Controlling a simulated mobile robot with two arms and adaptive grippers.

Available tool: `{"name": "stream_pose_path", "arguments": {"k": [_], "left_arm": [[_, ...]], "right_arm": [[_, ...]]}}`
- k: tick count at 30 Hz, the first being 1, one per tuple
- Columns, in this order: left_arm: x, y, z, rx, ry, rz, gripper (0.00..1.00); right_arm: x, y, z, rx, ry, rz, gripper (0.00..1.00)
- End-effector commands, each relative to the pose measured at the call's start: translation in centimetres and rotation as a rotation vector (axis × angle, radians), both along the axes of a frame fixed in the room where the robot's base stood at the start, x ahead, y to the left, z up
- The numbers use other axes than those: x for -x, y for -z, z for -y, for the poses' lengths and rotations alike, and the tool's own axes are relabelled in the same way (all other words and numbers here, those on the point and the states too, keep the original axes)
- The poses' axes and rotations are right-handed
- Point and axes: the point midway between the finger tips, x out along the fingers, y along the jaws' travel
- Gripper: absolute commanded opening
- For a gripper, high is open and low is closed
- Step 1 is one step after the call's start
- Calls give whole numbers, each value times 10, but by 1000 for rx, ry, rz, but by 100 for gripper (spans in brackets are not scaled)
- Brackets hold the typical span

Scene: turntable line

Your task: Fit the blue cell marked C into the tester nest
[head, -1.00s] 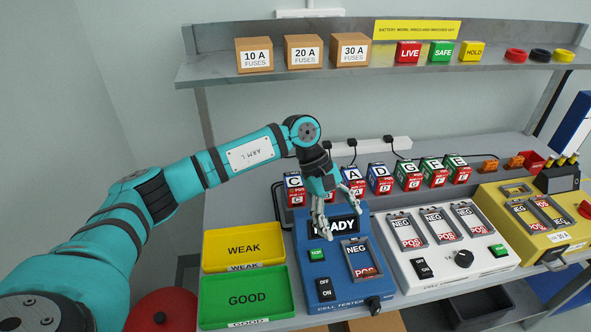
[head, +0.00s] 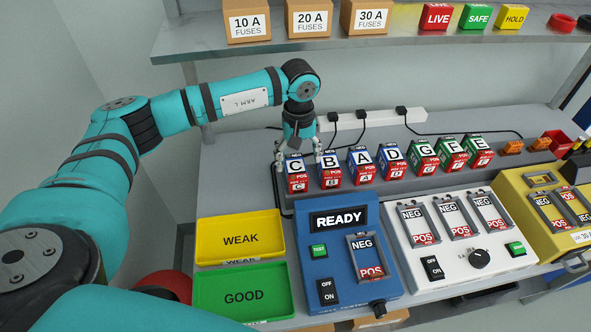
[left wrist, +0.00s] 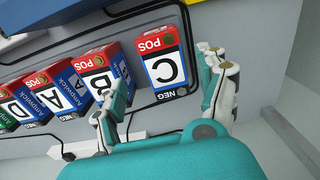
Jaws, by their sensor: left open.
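The cell marked C (head: 298,181) stands at the left end of the cell row, with a white C label on top, blue sides and a red POS end; it also shows in the left wrist view (left wrist: 166,67). My left gripper (head: 299,160) is open over this cell, pointing down, one finger to each side of it. In the left wrist view the open fingers (left wrist: 163,66) flank the cell; whether they touch it I cannot tell. The tester nest (head: 366,257) is an empty slot marked NEG at the back and POS at the front, on the blue tester (head: 325,267), whose display reads READY.
Cell B (head: 330,177) stands close to the right of C, followed by several more cells. Yellow WEAK (head: 207,218) and green GOOD (head: 204,277) trays lie left of the tester. A white charger (head: 412,249) stands at its right. A power strip and cables run behind the row.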

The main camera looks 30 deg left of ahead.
Motion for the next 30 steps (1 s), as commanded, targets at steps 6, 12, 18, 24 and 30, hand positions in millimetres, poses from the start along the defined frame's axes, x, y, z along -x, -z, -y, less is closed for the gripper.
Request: {"name": "stream_pose_path", "arguments": {"k": [6,12,18,24,30], "left_arm": [[3,27,-7,0,-2,-5,75],[1,49,-6,1,0,-1,75],[1,51,-6,1,0,1,75],[1,50,-6,1,-1,1,53],[1,50,-7,1,-1,1,27]], "right_arm": [[-25,-23,-9,-13,3,39,40],[-25,-25,-17,-22,5,39,40],[-16,-24,-16,-20,4,25,40],[-12,-24,-11,-14,3,19,40],[-12,-24,-8,-10,1,19,40]]}}
